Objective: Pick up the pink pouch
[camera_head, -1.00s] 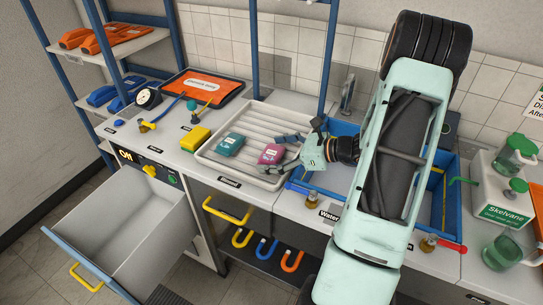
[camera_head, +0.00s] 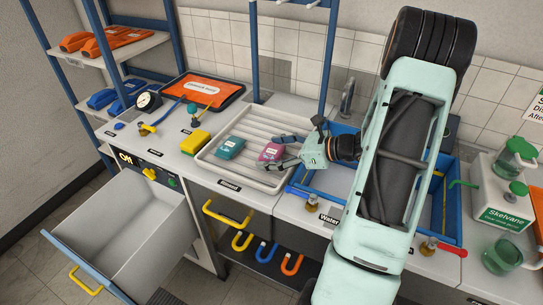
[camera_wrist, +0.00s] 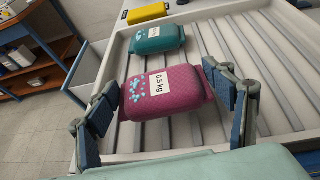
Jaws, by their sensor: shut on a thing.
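The pink pouch (camera_wrist: 165,92) carries a white label reading 0.5 kg and light blue dots. It sits at the right side of the white ribbed tray (camera_head: 225,165), and also shows in the head view (camera_head: 272,152). My gripper (camera_wrist: 172,100) has one finger on each side of the pouch, shut on it. In the head view my gripper (camera_head: 285,150) reaches in from the right. A teal pouch (camera_wrist: 160,39) lies farther along the tray, apart from the pink one; it also shows in the head view (camera_head: 230,147).
A yellow sponge-like block (camera_head: 195,141) lies left of the tray. A blue-rimmed sink (camera_head: 300,190) is to the right. An open drawer (camera_head: 130,235) juts out at the lower left. A blue upright post (camera_head: 254,50) stands behind the tray.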

